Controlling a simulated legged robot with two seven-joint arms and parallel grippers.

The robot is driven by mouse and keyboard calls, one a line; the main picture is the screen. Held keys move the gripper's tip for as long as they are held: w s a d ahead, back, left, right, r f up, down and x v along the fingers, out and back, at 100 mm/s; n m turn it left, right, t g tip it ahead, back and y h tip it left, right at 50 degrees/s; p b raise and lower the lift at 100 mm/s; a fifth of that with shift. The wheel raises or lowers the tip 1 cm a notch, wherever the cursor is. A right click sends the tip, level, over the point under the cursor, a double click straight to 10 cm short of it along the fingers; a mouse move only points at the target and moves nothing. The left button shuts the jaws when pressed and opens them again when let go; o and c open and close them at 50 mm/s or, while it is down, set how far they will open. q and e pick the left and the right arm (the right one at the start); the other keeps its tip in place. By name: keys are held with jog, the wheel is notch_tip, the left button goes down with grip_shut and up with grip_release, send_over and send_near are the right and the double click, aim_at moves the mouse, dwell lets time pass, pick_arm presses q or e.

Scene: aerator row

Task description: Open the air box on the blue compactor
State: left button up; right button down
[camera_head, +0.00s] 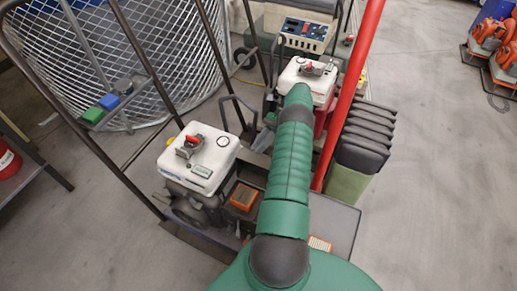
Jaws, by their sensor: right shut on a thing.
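A compactor with a white tank (198,158) and a blue label stands left of centre. Its casing colour is hard to tell. Beside the tank is a dark box with an orange insert (243,196), which may be the air box; I cannot tell a lid or latch. My green right arm rises from the bottom middle and passes just right of this box. Its dark joint and green end lie in front of a second white-tanked machine (307,78). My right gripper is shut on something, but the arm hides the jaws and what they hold. My left gripper is not in view.
A dark tubular frame (75,125) with green and blue blocks spans the left. A red pole (352,85) slants right of my arm, beside a ribbed dark bellows (365,135). A wire-mesh drum (140,50) stands behind.

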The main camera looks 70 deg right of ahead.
jog(key=shift+s+a+f, duration=0.1)
jog(key=shift+s+f, duration=0.05)
jog(key=shift+f, duration=0.6)
jog(key=c, duration=1.5)
grip_release()
jog(key=o, duration=0.4)
jog(key=shift+f, duration=0.2)
jog(key=shift+r, duration=0.3)
jog(key=shift+d, duration=0.2)
